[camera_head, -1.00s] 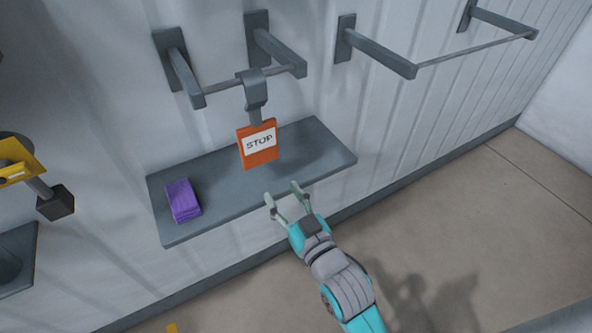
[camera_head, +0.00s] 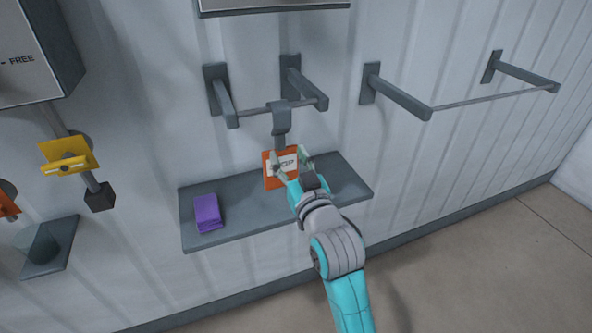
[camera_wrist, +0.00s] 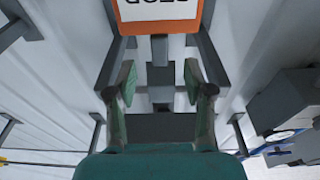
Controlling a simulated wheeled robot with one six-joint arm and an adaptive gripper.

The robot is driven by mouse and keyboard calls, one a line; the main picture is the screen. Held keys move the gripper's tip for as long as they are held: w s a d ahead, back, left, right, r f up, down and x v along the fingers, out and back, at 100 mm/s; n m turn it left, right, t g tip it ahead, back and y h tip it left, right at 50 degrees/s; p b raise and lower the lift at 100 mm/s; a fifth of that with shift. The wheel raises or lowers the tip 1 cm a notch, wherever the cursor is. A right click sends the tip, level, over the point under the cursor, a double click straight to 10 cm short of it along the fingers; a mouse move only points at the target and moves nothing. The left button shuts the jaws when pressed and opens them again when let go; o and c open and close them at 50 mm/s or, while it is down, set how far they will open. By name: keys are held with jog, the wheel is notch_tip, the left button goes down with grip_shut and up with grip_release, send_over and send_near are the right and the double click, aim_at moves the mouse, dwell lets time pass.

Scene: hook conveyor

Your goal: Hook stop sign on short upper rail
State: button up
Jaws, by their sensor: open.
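The orange stop sign (camera_head: 269,178) with a white label hangs by its grey hook (camera_head: 281,118) from the short upper rail (camera_head: 254,110), which spans two wall brackets. In the wrist view the sign (camera_wrist: 158,18) shows at the top, its lettering upside down. My gripper (camera_head: 291,160) is open in front of the sign and partly covers it in the head view. In the wrist view my open gripper's fingers (camera_wrist: 160,82) are apart, with no object held between them; the sign lies beyond their tips.
A grey shelf (camera_head: 240,208) is below the sign, with a purple block (camera_head: 207,213) at its left. A longer rail (camera_head: 495,96) is to the right. A yellow plate (camera_head: 69,156) and a small shelf (camera_head: 47,262) are at left.

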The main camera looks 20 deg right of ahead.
aim_at(281, 142)
jog(key=w, duration=0.4)
jog(key=w+r, duration=0.1)
jog(key=w, duration=0.1)
jog(key=shift+w, duration=0.25)
grip_shut()
dwell(0.5)
